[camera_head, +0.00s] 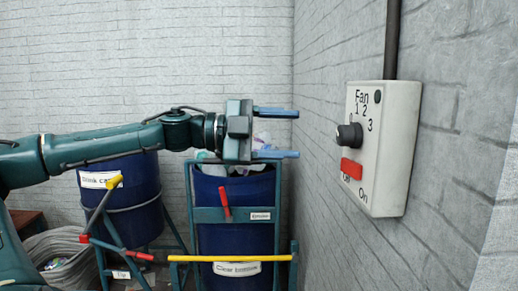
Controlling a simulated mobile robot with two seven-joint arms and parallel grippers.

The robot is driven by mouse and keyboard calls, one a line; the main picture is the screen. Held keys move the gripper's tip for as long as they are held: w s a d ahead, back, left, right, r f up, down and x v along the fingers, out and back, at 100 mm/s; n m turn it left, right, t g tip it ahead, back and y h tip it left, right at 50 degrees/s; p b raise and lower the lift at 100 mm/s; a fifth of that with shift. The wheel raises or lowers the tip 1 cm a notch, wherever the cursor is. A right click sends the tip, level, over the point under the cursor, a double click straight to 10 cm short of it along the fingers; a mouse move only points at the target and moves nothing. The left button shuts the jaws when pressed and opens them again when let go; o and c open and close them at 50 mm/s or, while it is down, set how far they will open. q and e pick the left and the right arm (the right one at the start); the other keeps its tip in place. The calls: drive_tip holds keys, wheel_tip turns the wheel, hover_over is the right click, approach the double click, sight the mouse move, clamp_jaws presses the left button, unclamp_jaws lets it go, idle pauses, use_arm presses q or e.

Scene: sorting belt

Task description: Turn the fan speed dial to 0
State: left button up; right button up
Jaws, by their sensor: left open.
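The fan control box (398,150) is a pale box on the right brick wall, labelled "Fan" with the numbers 1, 2 and 3 around its dial. The black dial (349,136) sticks out from the box's face; its exact setting is too small to tell. A red switch (351,168) sits below the dial, near an "On" label. My left gripper (290,133) is open and empty, its two blue fingers pointing right toward the wall. It is left of the dial and apart from it. My right gripper is not in view.
A blue "Clear bottles" bin (236,220) holding bottles stands below my left gripper. Another blue bin (133,195) in a frame stands further left. A yellow bar (230,258) crosses the nearer bin's front. A dark conduit (392,40) rises from the box.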

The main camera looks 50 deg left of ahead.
use_arm(q)
drive_tip(key=shift+b+v, duration=0.4)
drive_tip(key=shift+v, duration=1.8)
